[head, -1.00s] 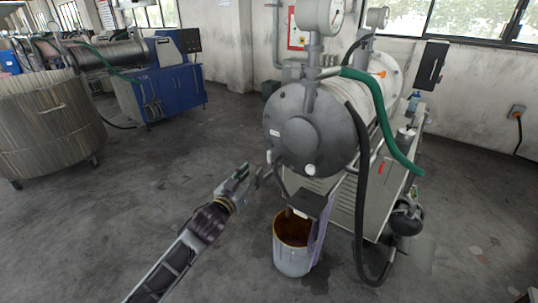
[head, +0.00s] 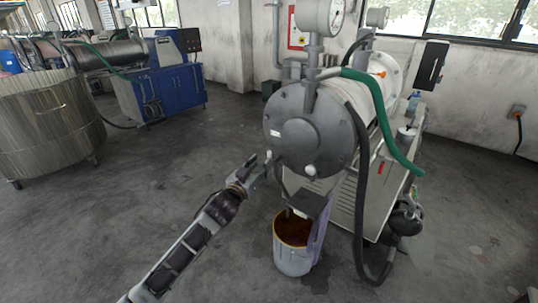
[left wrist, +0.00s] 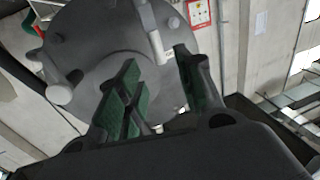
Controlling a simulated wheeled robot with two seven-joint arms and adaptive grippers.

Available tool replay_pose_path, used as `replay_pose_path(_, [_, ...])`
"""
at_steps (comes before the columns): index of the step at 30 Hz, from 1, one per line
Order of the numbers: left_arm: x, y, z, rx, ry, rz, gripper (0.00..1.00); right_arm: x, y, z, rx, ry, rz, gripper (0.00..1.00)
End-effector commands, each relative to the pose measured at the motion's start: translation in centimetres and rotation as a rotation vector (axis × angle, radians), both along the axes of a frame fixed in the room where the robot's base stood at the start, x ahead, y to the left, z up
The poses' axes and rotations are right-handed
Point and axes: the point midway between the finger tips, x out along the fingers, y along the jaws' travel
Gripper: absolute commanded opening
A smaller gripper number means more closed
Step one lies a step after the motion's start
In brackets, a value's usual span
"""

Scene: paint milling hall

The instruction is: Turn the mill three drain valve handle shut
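The mill's dark round end plate (head: 308,130) faces me in the head view, with a white knob (head: 310,170) at its lower edge. My left gripper (head: 262,165) is at the plate's lower left edge. In the left wrist view my left gripper (left wrist: 157,58) is open, its green-padded fingers apart. A pale grey lever-like part (left wrist: 156,40), possibly the drain valve handle, shows between and beyond the fingertips against the end plate (left wrist: 95,38). I cannot tell whether the fingers touch it. The handle is too small to make out clearly in the head view. My right gripper is not in view.
A bucket with brown contents (head: 292,258) stands on the floor below the mill's front. A black hose (head: 361,215) and a green hose (head: 390,130) hang at the mill's right. A large ribbed vat (head: 45,125) and a blue machine (head: 160,92) stand left. The floor between is open.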

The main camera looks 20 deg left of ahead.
Motion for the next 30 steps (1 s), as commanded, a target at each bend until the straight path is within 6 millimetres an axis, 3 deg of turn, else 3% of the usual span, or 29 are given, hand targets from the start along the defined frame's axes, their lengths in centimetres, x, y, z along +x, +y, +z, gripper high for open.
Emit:
replay_pose_path(18, [4.9,-0.7,0.1,0.000,-0.001,0.000,0.36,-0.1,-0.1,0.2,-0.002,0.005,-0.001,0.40])
replay_pose_path(30, [7.5,-1.2,0.0,0.001,0.000,0.000,0.36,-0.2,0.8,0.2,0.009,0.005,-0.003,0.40])
